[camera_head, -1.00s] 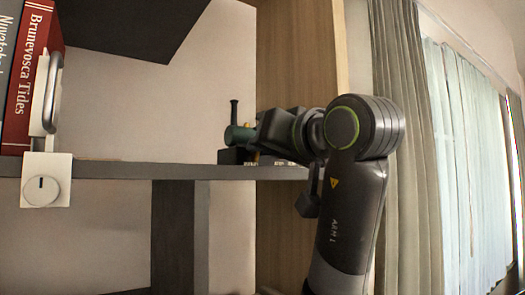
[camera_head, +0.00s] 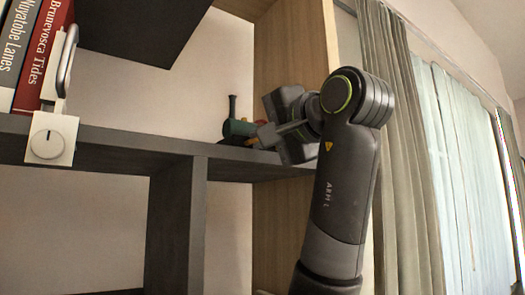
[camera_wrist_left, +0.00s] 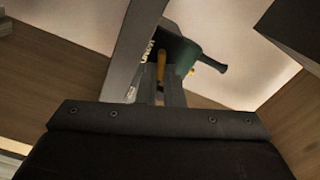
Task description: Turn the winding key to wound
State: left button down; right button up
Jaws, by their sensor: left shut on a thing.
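A small dark green toy engine with a black chimney (camera_head: 234,122) stands on the shelf by the wooden side panel. Its green body also shows in the left wrist view (camera_wrist_left: 186,52). My left gripper (camera_head: 262,137) reaches it from the right, tilted, and hides much of it. In the left wrist view, the fingers (camera_wrist_left: 160,85) are shut around a narrow brass-coloured piece (camera_wrist_left: 162,68), which looks like the winding key. White lettering (camera_wrist_left: 147,52) beside it is too small to read surely. My right gripper is not in view.
A dark shelf board (camera_head: 120,146) runs across, with an upright (camera_head: 178,220) below. Books (camera_head: 40,60) and a white plate with a round knob (camera_head: 52,138) are at the left. A wooden panel (camera_head: 300,45) stands behind my arm. The shelf's middle is clear.

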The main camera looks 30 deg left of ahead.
pick_arm(q)
jog(key=shift+f+m+b, duration=0.15)
jog(key=shift+m+b, duration=0.6)
jog(key=shift+m, duration=0.3)
jog(key=shift+f+m+b, duration=0.1)
jog(key=shift+m+b, duration=0.65)
jog(key=shift+m, duration=0.3)
jog(key=c, duration=1.6)
grip_release()
jog(key=shift+o, duration=0.2)
jog(key=shift+w+f, duration=0.1)
